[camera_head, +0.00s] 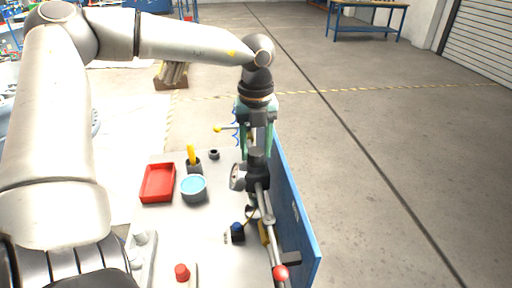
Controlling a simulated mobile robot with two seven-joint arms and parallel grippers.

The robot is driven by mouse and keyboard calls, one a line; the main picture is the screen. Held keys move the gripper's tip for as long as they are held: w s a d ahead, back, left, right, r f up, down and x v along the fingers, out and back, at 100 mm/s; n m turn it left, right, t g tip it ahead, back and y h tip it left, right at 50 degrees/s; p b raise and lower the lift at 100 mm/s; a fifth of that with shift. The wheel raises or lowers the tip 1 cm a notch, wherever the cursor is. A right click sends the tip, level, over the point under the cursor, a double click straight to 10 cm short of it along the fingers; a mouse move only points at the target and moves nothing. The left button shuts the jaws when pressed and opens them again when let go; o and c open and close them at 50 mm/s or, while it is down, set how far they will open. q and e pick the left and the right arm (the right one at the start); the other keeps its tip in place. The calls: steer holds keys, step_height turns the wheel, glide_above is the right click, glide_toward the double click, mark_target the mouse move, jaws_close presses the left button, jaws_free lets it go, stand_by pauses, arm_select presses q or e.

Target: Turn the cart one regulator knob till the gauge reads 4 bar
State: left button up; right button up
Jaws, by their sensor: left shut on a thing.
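My left gripper (257,142) reaches in from the upper left and points down over the cart (208,228). Its fingers are shut on the black regulator knob (257,155) on top of the regulator body (257,175). The fingers and wrist hide part of the knob. The round gauge (237,177) sits on the left side of the regulator and is seen edge-on, so its reading cannot be told. My right gripper is not in view.
A red tray (158,183), a grey cup with blue contents (194,188) and a small black holder (195,166) stand on the cart top. A blue panel (293,210) edges the cart's right side. A pipe with a red ball end (281,272) runs toward the front. Open floor lies to the right.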

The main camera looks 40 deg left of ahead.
arm_select(q)
jaws_close()
